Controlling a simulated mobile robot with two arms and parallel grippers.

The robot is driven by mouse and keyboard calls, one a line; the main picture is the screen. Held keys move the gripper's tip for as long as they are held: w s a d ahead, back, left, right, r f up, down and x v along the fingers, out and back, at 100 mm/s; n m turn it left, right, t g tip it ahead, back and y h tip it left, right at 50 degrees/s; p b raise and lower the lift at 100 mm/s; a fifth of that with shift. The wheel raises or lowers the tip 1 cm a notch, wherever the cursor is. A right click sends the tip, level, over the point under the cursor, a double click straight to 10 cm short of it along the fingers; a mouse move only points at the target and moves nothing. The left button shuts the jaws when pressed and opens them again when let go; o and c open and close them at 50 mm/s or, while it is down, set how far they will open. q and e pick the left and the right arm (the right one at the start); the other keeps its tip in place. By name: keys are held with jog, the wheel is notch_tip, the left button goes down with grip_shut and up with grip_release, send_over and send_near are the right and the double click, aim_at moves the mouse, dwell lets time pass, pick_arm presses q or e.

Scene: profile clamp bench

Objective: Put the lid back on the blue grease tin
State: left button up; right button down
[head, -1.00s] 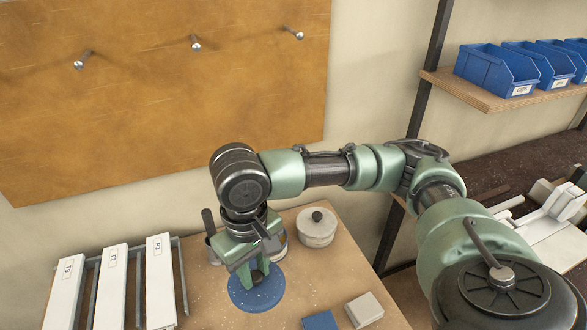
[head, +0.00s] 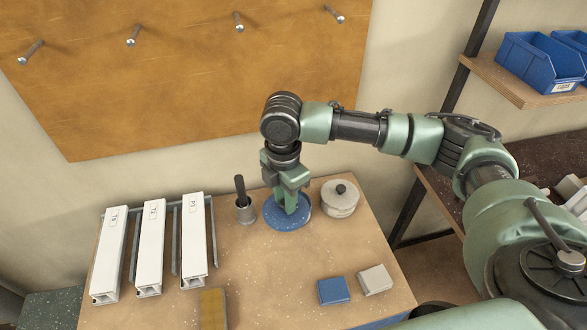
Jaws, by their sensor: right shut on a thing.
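The round blue lid (head: 272,213) is at the back of the bench, between a grey pot and a dark-handled cup. My right gripper (head: 290,208) points down and is shut on the lid's middle. The tin itself does not show now; the lid and gripper cover the spot just left of the grey pot. I cannot tell whether the lid touches the tin or hangs above it. My left gripper is not in view.
A grey lidded pot (head: 340,200) stands close right of the lid, and a cup with a dark handle (head: 244,210) close left. White profiles (head: 151,248) lie on a rack at left. A blue block (head: 333,291) and a grey block (head: 375,280) lie in front. The bench middle is clear.

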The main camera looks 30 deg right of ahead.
jog(key=w+d+f+n, duration=0.2)
jog(key=n, duration=0.4)
jog(key=w+d+f+n, duration=0.1)
jog(key=w+f+n, duration=0.1)
jog(key=n, duration=0.3)
jog(key=w+d+f+n, duration=0.2)
jog(key=n, duration=0.4)
jog(key=shift+w+d+n+p, duration=0.3)
jog(key=shift+d, duration=0.05)
jog(key=shift+f+b, duration=0.35)
jog(key=shift+f, duration=0.6)
jog(key=shift+r+p, duration=0.1)
jog(key=shift+p, duration=0.45)
jog(key=shift+f, duration=0.2)
dwell(0.9)
jog(key=shift+p, duration=0.4)
dwell(0.6)
